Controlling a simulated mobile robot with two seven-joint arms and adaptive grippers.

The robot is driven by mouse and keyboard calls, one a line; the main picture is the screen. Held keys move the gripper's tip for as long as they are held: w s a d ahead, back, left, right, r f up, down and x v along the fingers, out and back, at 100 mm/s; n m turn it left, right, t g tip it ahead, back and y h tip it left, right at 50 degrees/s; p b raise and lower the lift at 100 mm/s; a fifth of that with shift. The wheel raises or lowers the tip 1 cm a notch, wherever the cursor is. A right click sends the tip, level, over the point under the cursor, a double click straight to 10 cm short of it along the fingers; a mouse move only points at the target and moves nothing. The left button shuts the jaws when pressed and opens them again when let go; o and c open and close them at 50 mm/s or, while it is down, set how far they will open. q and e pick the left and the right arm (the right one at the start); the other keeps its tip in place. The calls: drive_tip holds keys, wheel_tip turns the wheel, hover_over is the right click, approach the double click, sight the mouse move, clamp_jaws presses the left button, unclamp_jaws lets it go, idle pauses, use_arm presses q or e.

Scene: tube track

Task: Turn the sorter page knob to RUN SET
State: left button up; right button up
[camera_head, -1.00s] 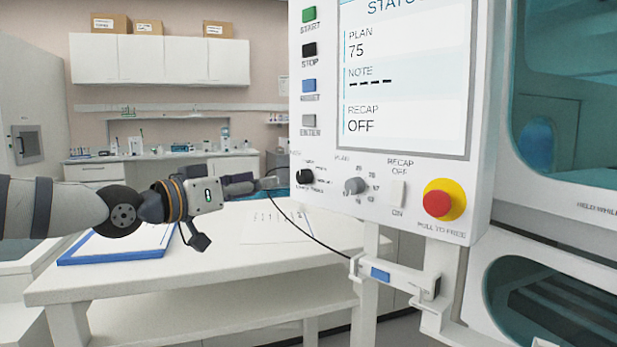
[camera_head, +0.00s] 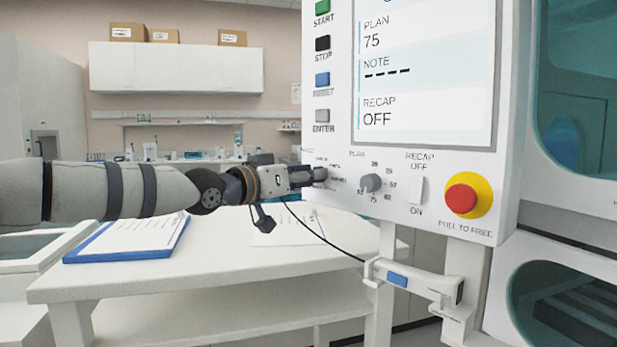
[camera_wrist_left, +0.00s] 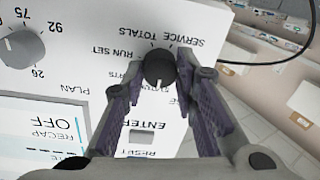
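The black page knob (camera_wrist_left: 160,68) sits on the white sorter panel (camera_wrist_left: 85,75), with RUN SET and SERVICE TOTALS printed upside down around it in the left wrist view. My left gripper (camera_wrist_left: 160,62) is open, its two purple-padded fingers on either side of the knob; I cannot tell whether a pad touches it. Part of the lettering is hidden by the fingers, and the knob's setting is not clear. In the head view the left gripper (camera_head: 300,177) reaches the panel's left side at the knob (camera_head: 320,173). My right gripper is not in view.
A grey PLAN knob (camera_head: 371,183), RECAP switch (camera_head: 416,190) and red stop button (camera_head: 461,198) sit right of the gripper. Several push buttons (camera_head: 322,79) are above. A white table (camera_head: 220,265) with a blue clipboard (camera_head: 125,240) stands below the arm.

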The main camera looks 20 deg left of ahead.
use_arm(q)
clamp_jaws()
drive_tip(key=shift+m, duration=0.3)
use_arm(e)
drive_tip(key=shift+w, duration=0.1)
use_arm(q)
drive_tip(key=shift+f+m+h+p, duration=0.2)
drive_tip(key=shift+m+p, duration=0.7)
drive_tip(key=shift+m, duration=4.05)
drive_tip(key=shift+r+m+h+p, duration=0.1)
drive_tip(key=shift+m+h+p, duration=0.55)
drive_tip(key=shift+m, duration=4.3)
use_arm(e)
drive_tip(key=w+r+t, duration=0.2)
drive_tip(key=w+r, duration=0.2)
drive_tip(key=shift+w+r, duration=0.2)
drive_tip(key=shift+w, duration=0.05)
use_arm(q)
drive_tip(key=shift+y, duration=0.25)
